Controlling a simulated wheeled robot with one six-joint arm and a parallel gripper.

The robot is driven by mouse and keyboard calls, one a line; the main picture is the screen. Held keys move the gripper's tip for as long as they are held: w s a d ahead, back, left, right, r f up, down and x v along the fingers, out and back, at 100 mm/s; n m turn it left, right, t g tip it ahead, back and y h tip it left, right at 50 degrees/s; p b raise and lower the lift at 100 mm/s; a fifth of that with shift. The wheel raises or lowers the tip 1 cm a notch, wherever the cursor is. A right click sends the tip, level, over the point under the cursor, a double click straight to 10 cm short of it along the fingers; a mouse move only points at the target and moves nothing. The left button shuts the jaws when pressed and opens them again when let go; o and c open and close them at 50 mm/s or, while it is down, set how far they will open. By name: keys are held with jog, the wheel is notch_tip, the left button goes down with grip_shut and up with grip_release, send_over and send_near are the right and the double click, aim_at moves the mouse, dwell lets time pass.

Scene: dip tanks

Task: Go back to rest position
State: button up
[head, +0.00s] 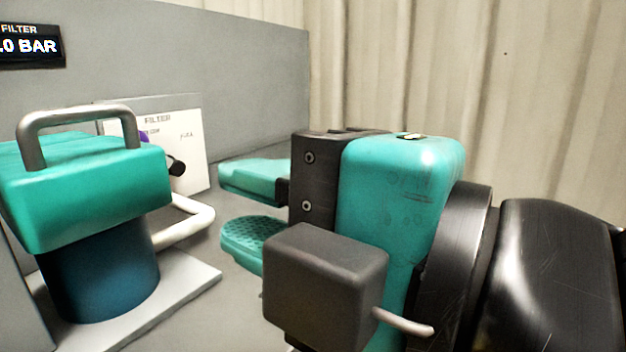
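My gripper (236,206) is in the middle of the head view, reaching in from the right and pointing left. Its two teal finger pads are apart, with a gap between them and nothing seen in it. The lower pad shows a dotted inner face and is partly hidden by the dark block on the gripper. The pads are to the right of a filter unit with a teal head (85,195), a grey handle (75,115) and a dark blue body (100,280). The pads look clear of this unit.
A white pipe (185,225) bends out beside the filter unit, towards my gripper. Behind are a white FILTER panel (185,130) with a black knob (177,165), a grey wall (230,70) and a display (30,45) reading ".0 BAR". A pale corrugated wall (450,70) fills the back right.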

jog(key=w+d+f+m+g+h, duration=0.1)
jog(key=w+d+f+m+h, duration=0.2)
jog(key=d+f+m+h, duration=0.25)
jog(key=w+d+f+m+g+h, duration=0.2)
jog(key=w+d+f+m+h, duration=0.15)
jog(key=f+m, duration=0.4)
jog(key=s+d+f+m+g+h, duration=0.2)
jog(key=s+d+f+m+g, duration=0.3)
jog(key=d+m+g, duration=0.3)
notch_tip(320, 180, up, 22)
jog(key=d+t+p, duration=0.1)
jog(key=p, duration=2.1)
jog(key=shift+d+r, duration=0.2)
jog(key=shift+d, duration=0.05)
